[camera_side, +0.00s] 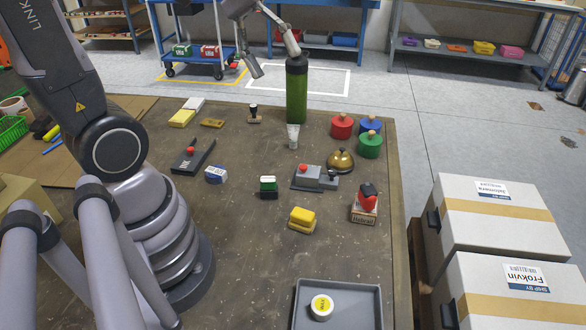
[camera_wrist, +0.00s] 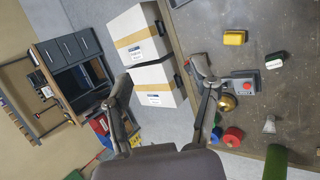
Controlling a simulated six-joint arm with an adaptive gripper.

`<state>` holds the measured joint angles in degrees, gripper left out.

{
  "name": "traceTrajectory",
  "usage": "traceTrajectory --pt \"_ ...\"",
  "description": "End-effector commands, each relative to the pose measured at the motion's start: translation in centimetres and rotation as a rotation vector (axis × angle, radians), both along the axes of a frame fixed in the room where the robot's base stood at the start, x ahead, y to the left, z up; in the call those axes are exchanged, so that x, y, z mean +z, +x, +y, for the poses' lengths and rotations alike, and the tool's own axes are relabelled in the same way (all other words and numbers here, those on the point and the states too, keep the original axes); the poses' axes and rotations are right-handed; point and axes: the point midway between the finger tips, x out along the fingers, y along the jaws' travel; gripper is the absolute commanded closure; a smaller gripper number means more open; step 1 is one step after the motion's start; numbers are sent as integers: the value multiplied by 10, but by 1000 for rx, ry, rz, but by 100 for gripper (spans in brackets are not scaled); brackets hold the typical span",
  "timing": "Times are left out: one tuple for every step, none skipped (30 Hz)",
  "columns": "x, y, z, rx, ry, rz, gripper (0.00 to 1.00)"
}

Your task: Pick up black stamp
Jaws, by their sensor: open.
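A small stamp with a black handle and a pale base (camera_side: 254,119) stands upright on the table (camera_side: 240,250), toward its back edge in the side view. I cannot make it out in the wrist view. My gripper (camera_side: 277,64) is open and empty, high up at the top of the side view, above and beyond the stamp and well apart from it.
A tall green bottle (camera_side: 297,95) stands right of the stamp, with a small white piece (camera_side: 293,135) in front. Red (camera_side: 341,129), blue and green knobbed weights and a brass bell (camera_side: 341,161) stand further right. A grey tray (camera_side: 366,292) lies in front. Cartons (camera_side: 500,216) stand at the right.

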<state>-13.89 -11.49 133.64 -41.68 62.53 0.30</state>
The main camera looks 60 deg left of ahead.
Motion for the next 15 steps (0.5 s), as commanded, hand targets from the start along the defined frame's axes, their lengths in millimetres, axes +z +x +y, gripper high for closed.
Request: traceTrajectory --pt "-4 25 1 93 -128 64 40" --pt "-4 40 3 148 -204 91 40" --pt "-5 61 6 223 -308 123 40" --pt "-6 77 11 280 -386 144 40" --pt "-8 93 17 341 -462 161 40" --pt "-11 115 29 422 -564 180 40" --pt "-14 131 39 485 -639 190 40" --pt "-18 147 52 550 -714 196 40" --pt "-25 168 71 638 -812 199 40" --pt "-32 182 87 704 -885 198 40" --pt "-40 195 105 774 -955 194 40" --pt "-51 211 131 867 -1047 180 40" --pt "-62 221 152 939 -1115 167 40" --pt "-74 230 175 1013 -1180 149 40" --pt "-92 238 206 1112 -1264 120 40"
